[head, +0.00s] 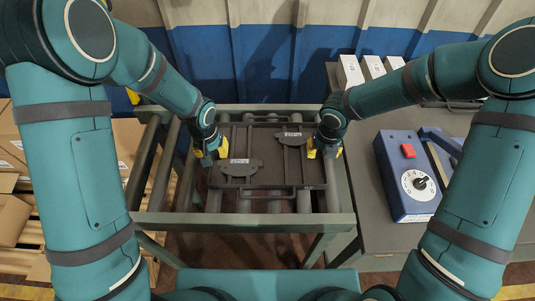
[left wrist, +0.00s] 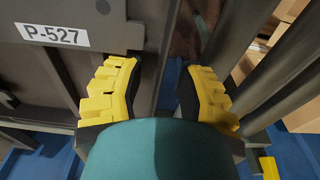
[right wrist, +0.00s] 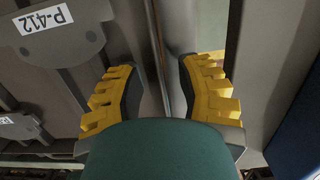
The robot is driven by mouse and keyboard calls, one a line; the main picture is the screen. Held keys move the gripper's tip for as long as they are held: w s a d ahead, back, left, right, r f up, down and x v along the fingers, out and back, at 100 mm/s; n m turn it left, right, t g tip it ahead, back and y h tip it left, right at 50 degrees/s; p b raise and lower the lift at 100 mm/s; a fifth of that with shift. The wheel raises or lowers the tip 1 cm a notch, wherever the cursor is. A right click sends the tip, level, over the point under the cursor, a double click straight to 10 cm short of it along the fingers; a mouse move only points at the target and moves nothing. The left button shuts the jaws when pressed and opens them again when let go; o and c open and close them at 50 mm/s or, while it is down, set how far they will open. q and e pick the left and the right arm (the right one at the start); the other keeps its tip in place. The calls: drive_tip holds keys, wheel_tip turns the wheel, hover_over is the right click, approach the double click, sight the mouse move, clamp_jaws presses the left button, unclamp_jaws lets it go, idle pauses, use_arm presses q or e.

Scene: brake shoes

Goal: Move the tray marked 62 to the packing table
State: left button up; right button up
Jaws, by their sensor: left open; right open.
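A dark grey tray (head: 268,179) lies on a roller stand in the middle of the head view, with bar handles at its front and back. It holds two flat grey pieces with white labels, one front left (head: 240,171) and one back right (head: 291,139). The wrist views read P-527 and P-412 on labels; no 62 is readable. My left gripper (head: 211,149) is open at the tray's left side, and my right gripper (head: 322,150) is open at its right side. In both wrist views the tray's side edge shows between or close to the open fingers; contact cannot be told.
The roller stand (head: 240,219) has raised side rails close to both grippers. A grey table (head: 368,222) on the right carries a blue device (head: 404,178) with a red button and dial, and white boxes (head: 372,68) at the back. Cardboard boxes (head: 12,150) stand at left.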

use_arm(q)
drive_tip(key=shift+f, duration=0.25)
use_arm(e)
drive_tip(key=shift+f, duration=0.25)
use_arm(q)
clamp_jaws()
use_arm(e)
clamp_jaws()
